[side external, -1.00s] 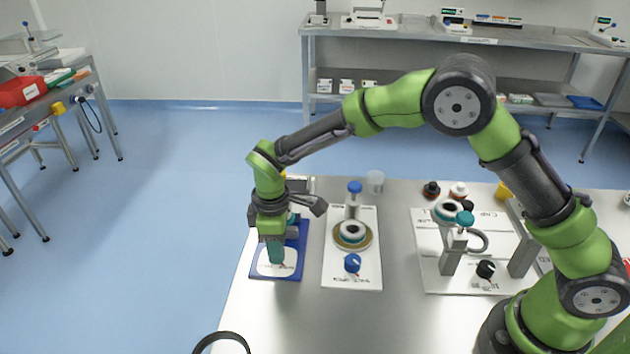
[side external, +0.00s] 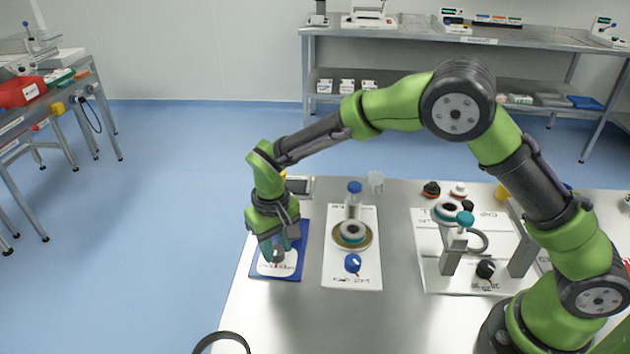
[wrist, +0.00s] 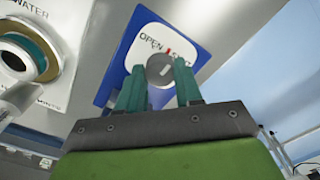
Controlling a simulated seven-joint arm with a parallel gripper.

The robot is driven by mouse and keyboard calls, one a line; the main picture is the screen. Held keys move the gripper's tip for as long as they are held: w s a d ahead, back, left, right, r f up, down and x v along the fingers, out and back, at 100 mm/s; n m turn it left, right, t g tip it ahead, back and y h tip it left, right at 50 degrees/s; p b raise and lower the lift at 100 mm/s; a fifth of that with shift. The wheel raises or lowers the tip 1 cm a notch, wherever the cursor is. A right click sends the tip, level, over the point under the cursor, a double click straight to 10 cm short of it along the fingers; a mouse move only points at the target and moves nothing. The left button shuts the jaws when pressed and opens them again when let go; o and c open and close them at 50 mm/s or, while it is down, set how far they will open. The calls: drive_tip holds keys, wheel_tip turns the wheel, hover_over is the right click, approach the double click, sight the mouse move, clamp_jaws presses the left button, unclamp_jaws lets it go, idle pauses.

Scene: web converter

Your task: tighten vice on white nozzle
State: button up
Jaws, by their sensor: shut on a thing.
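My gripper (side external: 280,254) points down over a blue-edged plate (side external: 261,276) with a white face at the table's left edge. Its teal fingers stand on both sides of a round grey knob (wrist: 160,70) and are shut on it. The knob also shows between the fingers in the side view (side external: 278,257). In the wrist view, the plate (wrist: 109,82) carries the word OPEN, a red mark and a second word partly covered by a finger. I cannot make out a vice or a white nozzle clearly; my gripper covers the back of this plate.
To the right stands a white board (side external: 340,277) with a ringed dish, a blue-capped bottle and a blue knob. Farther right is another board (side external: 435,279) with posts and a black knob. A clear cup (side external: 376,182) stands behind. The table's front middle is clear.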

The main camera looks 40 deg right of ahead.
sight(276, 250)
drive_tip(key=shift+m, duration=1.1)
drive_tip(key=o, duration=1)
drive_tip(key=shift+o, duration=0.2)
wheel_tip(276, 250, up, 17)
